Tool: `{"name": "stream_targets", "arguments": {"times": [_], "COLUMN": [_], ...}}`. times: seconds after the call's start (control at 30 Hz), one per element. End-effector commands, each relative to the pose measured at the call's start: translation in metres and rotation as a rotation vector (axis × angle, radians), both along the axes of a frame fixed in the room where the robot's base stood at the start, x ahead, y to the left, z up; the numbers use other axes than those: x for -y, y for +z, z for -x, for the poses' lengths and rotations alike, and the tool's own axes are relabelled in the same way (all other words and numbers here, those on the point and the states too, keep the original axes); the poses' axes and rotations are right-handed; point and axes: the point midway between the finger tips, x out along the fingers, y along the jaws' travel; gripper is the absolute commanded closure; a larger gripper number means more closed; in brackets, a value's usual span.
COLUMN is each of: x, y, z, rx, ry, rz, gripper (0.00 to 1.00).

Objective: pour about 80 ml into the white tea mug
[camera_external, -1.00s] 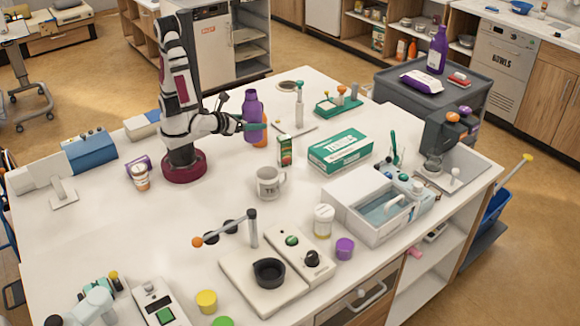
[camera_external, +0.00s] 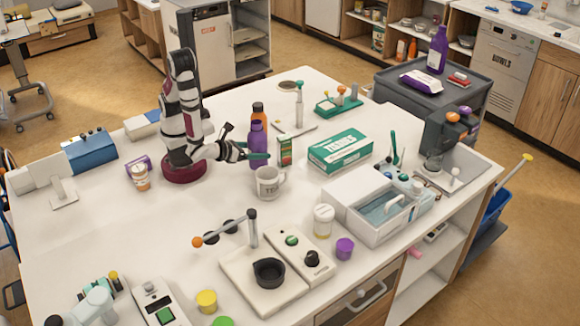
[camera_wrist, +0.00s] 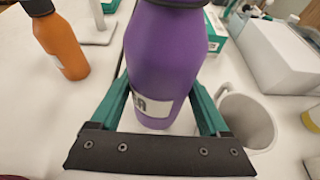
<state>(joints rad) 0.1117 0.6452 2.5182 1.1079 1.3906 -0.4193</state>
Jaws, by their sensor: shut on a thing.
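The white tea mug (camera_external: 268,184) stands upright on the counter, with dark lettering on its side. My gripper (camera_external: 259,157) is shut on a purple bottle (camera_external: 257,146), just behind the mug. The bottle is upright, and it looks to be at or close to the counter top; I cannot tell whether it touches. In the wrist view the bottle (camera_wrist: 165,65) fills the space between the green fingers, with part of a label showing. The mug (camera_wrist: 245,115) is just right of the fingers there. The inside of the bottle is hidden.
An orange bottle (camera_external: 258,109) with a dark cap stands behind the purple one. A small green and red carton (camera_external: 285,150) and a tissue box (camera_external: 341,150) stand to the right. The counter left of the mug is clear.

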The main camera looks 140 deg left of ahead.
Motion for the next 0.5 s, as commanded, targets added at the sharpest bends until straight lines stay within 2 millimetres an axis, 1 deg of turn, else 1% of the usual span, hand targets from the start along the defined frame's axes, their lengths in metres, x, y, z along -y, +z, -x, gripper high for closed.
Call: {"name": "stream_targets", "arguments": {"times": [0.03,0.1,0.17,0.5], "x": [0.0,0.0,0.0,0.001], "y": [-0.009,-0.018,-0.022,-0.024], "z": [0.0,0.0,0.0,0.0], "rx": [-0.006,-0.003,-0.001,-0.007], "ry": [-0.001,0.0,0.0,-0.001], "rz": [-0.001,-0.001,0.0,-0.004], "gripper": [0.97,0.97,0.97,0.97]}}
